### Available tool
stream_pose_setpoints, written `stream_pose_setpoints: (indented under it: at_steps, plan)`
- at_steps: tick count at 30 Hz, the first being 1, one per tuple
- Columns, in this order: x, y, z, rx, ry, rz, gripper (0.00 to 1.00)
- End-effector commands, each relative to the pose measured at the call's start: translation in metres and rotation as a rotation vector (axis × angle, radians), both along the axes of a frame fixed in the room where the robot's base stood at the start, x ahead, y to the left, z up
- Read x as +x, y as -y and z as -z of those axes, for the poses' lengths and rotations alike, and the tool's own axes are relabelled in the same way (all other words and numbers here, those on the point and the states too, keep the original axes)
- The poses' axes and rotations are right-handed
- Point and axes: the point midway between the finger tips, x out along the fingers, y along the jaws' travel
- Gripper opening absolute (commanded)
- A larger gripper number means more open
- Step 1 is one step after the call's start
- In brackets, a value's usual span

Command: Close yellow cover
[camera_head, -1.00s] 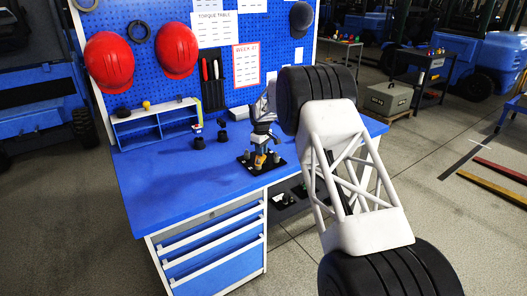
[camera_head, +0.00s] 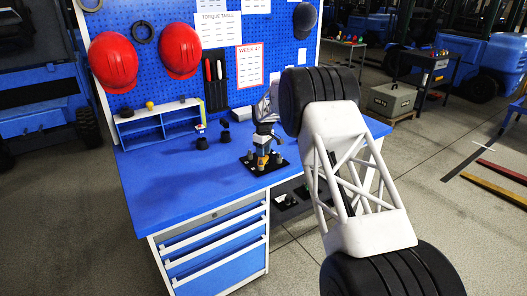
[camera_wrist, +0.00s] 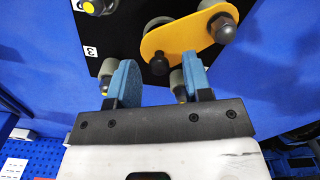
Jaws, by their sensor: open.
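The yellow cover (camera_wrist: 180,38) is a flat rounded arm over a black plate (camera_wrist: 120,33) in the wrist view. A black knob (camera_wrist: 158,65) is at its lower left end and a dark domed nut (camera_wrist: 222,28) at its right end. A pale round part (camera_wrist: 158,23) shows partly behind the cover. My gripper (camera_wrist: 158,72) is open, with blue fingers to the left and right of the knob's line; I cannot tell whether they touch anything. In the head view my gripper (camera_head: 263,146) is over the small black plate (camera_head: 247,167), and hides part of it.
Grey posts with yellow marks (camera_wrist: 178,84) stand near the fingers, and another (camera_wrist: 92,7) is at the plate's upper left. On the blue workbench (camera_head: 160,190), black pieces (camera_head: 201,143) and a blue shelf unit (camera_head: 160,125) stand to the left. The front left bench top is clear.

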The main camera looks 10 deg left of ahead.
Motion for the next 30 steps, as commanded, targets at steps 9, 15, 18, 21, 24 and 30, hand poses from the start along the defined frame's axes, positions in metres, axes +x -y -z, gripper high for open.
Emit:
stream_pose_setpoints:
  at_steps: [9,15,18,21,24,30]
  plan:
    - [0.0,0.0,-0.017,0.001,0.001,0.0,0.46]
    - [0.0,0.0,-0.041,0.001,0.001,0.0,0.46]
    - [0.0,0.0,-0.053,0.001,0.001,0.0,0.46]
    - [0.0,0.0,-0.064,0.001,0.001,0.0,0.46]
    - [0.0,0.0,-0.072,0.0,0.0,0.0,0.46]
    - [0.0,0.0,-0.078,0.0,0.0,0.0,0.46]
